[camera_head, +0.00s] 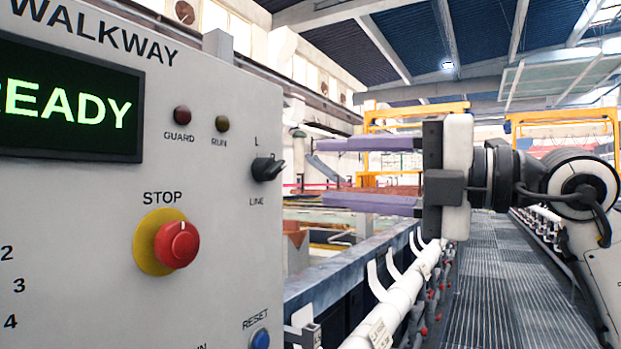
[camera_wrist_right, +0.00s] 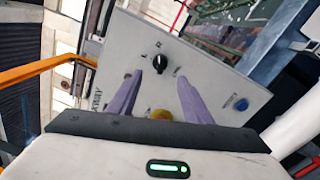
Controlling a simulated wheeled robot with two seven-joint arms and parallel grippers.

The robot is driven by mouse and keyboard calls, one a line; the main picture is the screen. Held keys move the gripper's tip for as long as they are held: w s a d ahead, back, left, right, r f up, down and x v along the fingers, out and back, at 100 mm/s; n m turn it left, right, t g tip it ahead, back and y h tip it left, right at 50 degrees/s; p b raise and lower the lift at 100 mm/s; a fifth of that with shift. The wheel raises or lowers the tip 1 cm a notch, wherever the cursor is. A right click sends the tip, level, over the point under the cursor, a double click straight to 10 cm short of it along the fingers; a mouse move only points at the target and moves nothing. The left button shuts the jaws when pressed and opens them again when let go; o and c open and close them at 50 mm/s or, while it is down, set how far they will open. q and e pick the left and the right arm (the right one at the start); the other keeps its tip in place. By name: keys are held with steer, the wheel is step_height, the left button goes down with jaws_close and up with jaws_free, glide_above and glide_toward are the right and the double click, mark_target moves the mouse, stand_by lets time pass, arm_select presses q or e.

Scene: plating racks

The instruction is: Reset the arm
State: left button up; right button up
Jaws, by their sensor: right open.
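My right gripper (camera_head: 321,173) is open and empty in the head view, its two purple fingers pointing left toward the grey control panel (camera_head: 90,220). The fingers are apart, one above the other. In the right wrist view the open fingers (camera_wrist_right: 160,78) point at the panel (camera_wrist_right: 215,85), with the black selector knob (camera_wrist_right: 160,63) showing between and beyond the tips. In the head view this knob (camera_head: 267,168) sits between the marks L and LINE. I see no contact with the panel. My left gripper is not in view.
The panel carries a red STOP button (camera_head: 177,244) on a yellow base, a blue RESET button (camera_head: 260,338) and a green-lettered display (camera_head: 67,100) ending in "EADY". A white pipe (camera_head: 400,295) runs along the tank edge. A grated walkway (camera_head: 500,290) lies at the right.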

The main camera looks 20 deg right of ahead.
steer(key=shift+v, duration=0.8)
